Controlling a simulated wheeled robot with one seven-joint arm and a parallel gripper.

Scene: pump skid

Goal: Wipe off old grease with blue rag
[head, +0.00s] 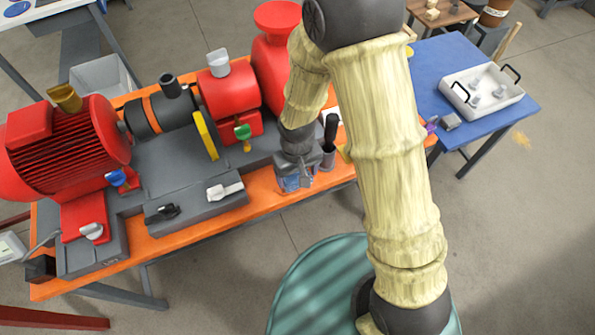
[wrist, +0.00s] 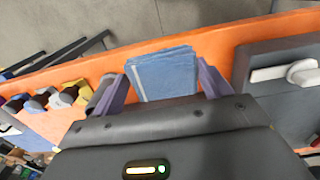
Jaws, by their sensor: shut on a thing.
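My gripper (head: 293,178) points down over the orange front edge of the pump skid (head: 165,240). In the wrist view its two purple-grey fingers stand on either side of a folded blue rag (wrist: 165,76), and it is shut on the rag. In the head view only a bit of blue shows between the fingers, and I cannot tell whether the rag touches the skid. I cannot make out old grease on the skid; the arm hides part of its right end.
A red motor (head: 65,150), a dark bearing housing (head: 165,112) and a red pump (head: 270,60) stand along the skid. A grey block with a white lever (head: 225,191) is left of my gripper. A blue table (head: 440,60) with a white tray (head: 482,95) stands at right.

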